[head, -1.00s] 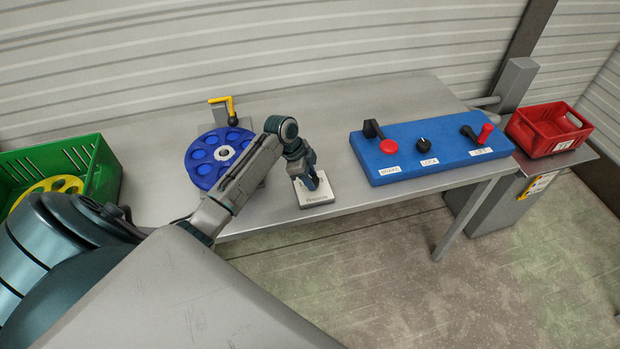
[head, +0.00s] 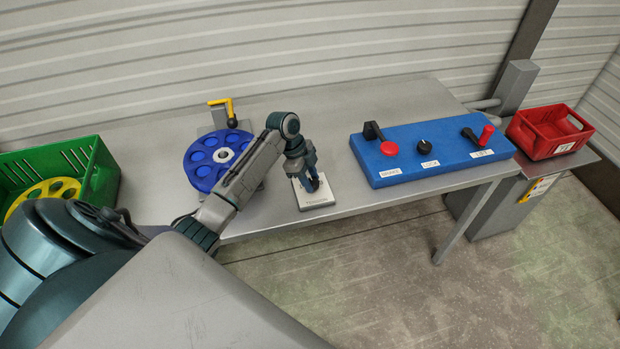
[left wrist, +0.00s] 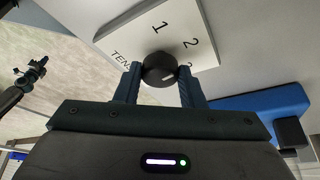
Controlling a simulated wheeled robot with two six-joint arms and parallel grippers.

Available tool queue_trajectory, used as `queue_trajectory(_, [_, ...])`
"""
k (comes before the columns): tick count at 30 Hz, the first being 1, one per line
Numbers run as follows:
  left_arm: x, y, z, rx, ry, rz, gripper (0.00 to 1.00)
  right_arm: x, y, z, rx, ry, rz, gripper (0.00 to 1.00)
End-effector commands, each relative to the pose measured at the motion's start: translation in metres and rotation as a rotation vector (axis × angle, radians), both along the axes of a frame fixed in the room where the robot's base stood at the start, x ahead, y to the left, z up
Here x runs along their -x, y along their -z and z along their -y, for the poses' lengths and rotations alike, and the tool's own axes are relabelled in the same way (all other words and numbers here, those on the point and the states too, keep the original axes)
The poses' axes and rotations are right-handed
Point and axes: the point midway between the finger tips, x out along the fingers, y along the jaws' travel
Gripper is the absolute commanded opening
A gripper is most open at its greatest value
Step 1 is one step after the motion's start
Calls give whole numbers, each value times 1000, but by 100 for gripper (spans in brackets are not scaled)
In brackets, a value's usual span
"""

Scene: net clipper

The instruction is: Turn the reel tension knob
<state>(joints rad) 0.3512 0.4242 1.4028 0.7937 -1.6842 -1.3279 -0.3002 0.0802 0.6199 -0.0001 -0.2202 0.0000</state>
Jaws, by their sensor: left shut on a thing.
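The tension knob is a round dark knob (left wrist: 160,70) on a white plate (left wrist: 205,28), which carries the numbers 1 and 2 and the partly hidden letters "TEN". In the head view the plate (head: 322,198) lies near the table's front edge, right of the blue reel, and my gripper mostly hides the knob. My left gripper (head: 312,186) points down over the plate. In the left wrist view its two fingers (left wrist: 160,84) are shut on the knob, one on each side. My right gripper is not seen clearly at the table.
A blue spoked reel (head: 205,176) lies left of my left forearm, with a yellow handle (head: 229,106) behind it. A blue control box (head: 440,140) stands to the right. A green crate (head: 98,170) is at left, a red crate (head: 545,150) at far right.

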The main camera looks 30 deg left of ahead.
Motion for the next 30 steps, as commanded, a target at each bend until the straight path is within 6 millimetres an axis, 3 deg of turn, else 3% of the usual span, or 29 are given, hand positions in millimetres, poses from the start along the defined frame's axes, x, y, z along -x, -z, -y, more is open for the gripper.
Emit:
queue_trajectory(1, [-1,-1,0,0,-1,2,38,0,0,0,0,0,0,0])
queue_trajectory(4, [0,-1,0,0,-1,2,57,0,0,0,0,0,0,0])
queue_trajectory(16, [0,-7,-4,-1,-2,1,57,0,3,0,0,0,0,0])
queue_trajectory(30, [8,-85,-35,-3,-1,3,57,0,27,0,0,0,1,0])
